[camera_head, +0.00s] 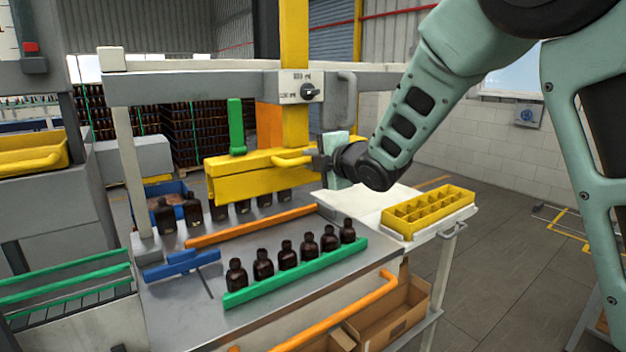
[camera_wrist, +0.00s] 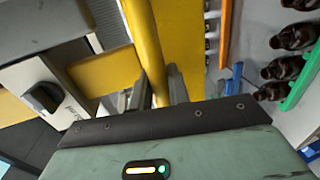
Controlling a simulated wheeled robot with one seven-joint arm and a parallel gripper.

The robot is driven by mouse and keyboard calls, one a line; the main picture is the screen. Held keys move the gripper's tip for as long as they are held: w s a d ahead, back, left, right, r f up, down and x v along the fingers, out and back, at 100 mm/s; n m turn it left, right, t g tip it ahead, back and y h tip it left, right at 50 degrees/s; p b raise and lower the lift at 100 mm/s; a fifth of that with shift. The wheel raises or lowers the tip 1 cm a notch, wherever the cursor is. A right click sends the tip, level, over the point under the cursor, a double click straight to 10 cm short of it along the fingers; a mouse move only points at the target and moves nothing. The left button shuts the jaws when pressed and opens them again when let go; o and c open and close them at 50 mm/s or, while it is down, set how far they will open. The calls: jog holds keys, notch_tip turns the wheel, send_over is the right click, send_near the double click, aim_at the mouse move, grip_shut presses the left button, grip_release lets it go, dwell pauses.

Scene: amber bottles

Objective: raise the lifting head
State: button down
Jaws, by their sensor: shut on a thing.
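The lifting head is a yellow beam (camera_head: 250,180) on a yellow column (camera_head: 294,40), above the grey bench. A yellow handle (camera_head: 290,161) sticks out at its front right; it also shows as a yellow bar in the wrist view (camera_wrist: 143,35). My gripper (camera_head: 314,161) is shut on this handle, with its dark fingers (camera_wrist: 163,92) on either side of the bar. A back row of amber bottles (camera_head: 192,211) stands at and under the head, their tops partly hidden by it. I cannot tell whether the head touches them.
A front row of amber bottles (camera_head: 286,254) stands along a green rail (camera_head: 300,273). An orange rail (camera_head: 250,227) lies between the rows. A yellow divided crate (camera_head: 428,211) sits on the white side table. A dial box (camera_head: 302,87) is on the frame above my gripper.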

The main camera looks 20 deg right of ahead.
jog(key=shift+r, duration=1.3)
jog(key=shift+w+r, duration=0.1)
jog(key=c, duration=1.4)
grip_release()
jog(key=shift+s+d, duration=0.1)
jog(key=shift+s, duration=0.25)
jog(key=b+v, duration=0.5)
jog(key=v, duration=1.1)
jog(key=shift+s+d+b, duration=0.15)
jog(key=shift+s+b, duration=0.15)
jog(key=shift+s, duration=0.1)
